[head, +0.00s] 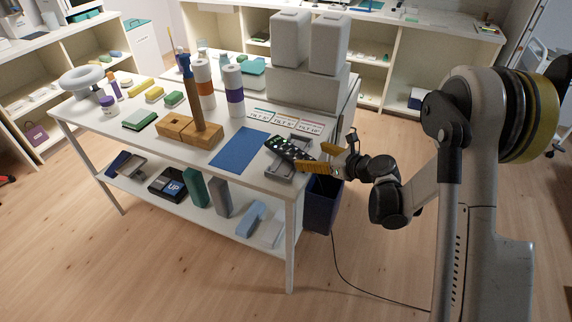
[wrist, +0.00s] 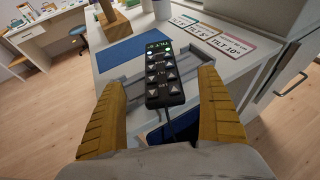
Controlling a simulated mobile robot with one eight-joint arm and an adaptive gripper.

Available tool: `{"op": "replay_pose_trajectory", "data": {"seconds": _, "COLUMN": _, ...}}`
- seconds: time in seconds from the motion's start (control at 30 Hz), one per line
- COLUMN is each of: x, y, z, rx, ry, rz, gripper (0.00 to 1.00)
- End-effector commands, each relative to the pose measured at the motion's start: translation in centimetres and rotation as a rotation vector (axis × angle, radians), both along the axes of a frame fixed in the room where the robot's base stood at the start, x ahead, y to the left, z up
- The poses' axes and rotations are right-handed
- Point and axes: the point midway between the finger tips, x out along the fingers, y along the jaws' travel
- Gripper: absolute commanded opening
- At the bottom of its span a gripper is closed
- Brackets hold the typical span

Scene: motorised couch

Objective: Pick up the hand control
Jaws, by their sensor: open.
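The hand control (head: 288,150) is a black handset with rows of buttons and a green lit display. It rests on a grey cradle (head: 280,168) at the table's front right corner. In the wrist view the hand control (wrist: 162,75) lies between my yellow fingers, its lit end pointing away. My gripper (head: 322,162) is at the near end of the handset. In the wrist view my gripper (wrist: 164,92) is open, with a visible gap between each finger and the handset. The grey cradle (wrist: 205,62) shows on both sides of it.
A blue mat (head: 241,150) and tilt cards (head: 286,122) lie beside the cradle. A wooden block with an upright post (head: 190,130), paper rolls (head: 234,90) and white blocks (head: 305,85) stand on the table (head: 258,183). A dark blue bin (head: 320,205) stands below the right end.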

Motion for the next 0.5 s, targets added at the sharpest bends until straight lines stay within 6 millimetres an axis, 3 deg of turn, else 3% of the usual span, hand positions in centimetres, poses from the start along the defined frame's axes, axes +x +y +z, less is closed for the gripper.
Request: {"op": "replay_pose_trajectory", "data": {"seconds": 0.5, "x": 3.8, "y": 4.2, "z": -2.6, "rx": -0.008, "ry": -0.001, "rz": 0.006, "gripper": 0.86}}
